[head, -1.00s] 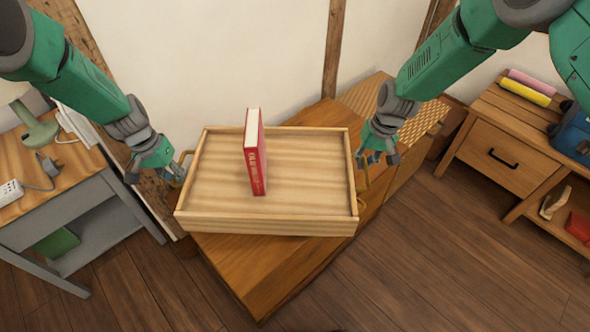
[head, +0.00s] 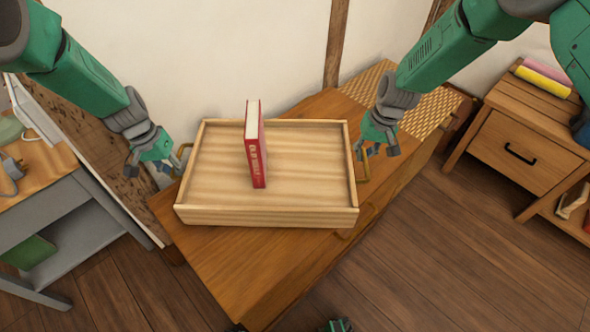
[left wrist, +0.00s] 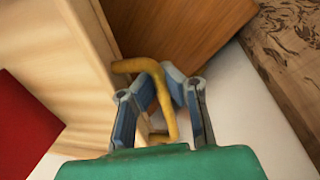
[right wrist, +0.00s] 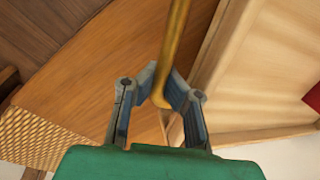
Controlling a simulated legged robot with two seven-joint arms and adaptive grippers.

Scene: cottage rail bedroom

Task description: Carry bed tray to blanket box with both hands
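The bed tray (head: 300,217) is a shallow, pale wooden tray with low walls and a brass handle at each end. A red book (head: 256,150) stands upright in it. The tray is over the long brown wooden blanket box (head: 240,265); I cannot tell whether it touches the lid. My left gripper (head: 166,168) is closed around the left handle (left wrist: 150,66), and my right gripper (head: 372,155) is closed around the right handle (right wrist: 175,40). The tray looks roughly level.
A woven panel (head: 432,105) covers the box's far right end. A wooden cabinet with a drawer (head: 520,152) stands at the right, and a grey desk (head: 75,235) at the left. The wall (head: 210,50) is behind. Bare floor (head: 430,270) lies in front and right.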

